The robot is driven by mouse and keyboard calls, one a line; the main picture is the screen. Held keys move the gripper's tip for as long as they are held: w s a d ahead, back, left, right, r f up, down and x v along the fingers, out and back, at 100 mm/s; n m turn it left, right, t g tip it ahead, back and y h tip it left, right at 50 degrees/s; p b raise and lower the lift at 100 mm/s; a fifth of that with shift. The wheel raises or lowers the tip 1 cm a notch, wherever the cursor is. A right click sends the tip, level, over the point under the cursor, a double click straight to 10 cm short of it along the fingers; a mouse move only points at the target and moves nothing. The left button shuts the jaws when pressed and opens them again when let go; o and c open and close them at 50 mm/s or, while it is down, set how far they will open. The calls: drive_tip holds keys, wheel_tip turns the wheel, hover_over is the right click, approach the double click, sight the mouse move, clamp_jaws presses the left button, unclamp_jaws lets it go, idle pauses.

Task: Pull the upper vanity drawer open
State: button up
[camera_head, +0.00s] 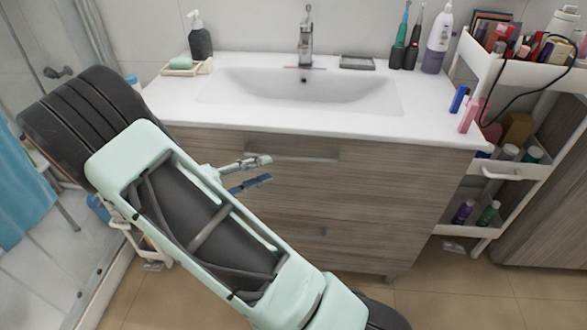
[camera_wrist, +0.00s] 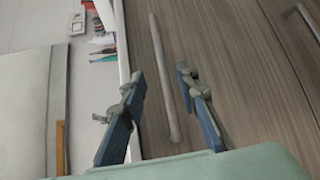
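The upper vanity drawer (camera_head: 390,172) has a wood-grain front just under the white sink top and looks shut. Its handle (camera_head: 310,155) is a pale horizontal bar; its left part is near my fingers. My gripper (camera_head: 268,169) is in front of this drawer, at the handle's left end, with its two fingers apart. In the wrist view my gripper (camera_wrist: 160,88) is open, and the handle (camera_wrist: 162,75) runs lengthwise in the gap between the fingers. No finger visibly touches the handle, and how deep it sits between them is unclear.
The lower drawer (camera_head: 370,235) is below, with its own handle (camera_head: 315,231). The sink top (camera_head: 350,122) overhangs above. A white cart (camera_head: 535,75) with cosmetics stands at the right. A glass shower screen (camera_head: 95,60) is at the left. Floor (camera_head: 460,285) is clear at the front right.

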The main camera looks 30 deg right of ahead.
sight(289, 160)
drive_tip(key=shift+t, duration=0.3)
drive_tip(key=x, duration=1)
drive_tip(key=shift+w+d+f+b, duration=0.2)
drive_tip(key=shift+f+b, duration=0.05)
drive_tip(key=shift+b, duration=0.05)
drive_tip(key=shift+c, duration=0.5)
clamp_jaws()
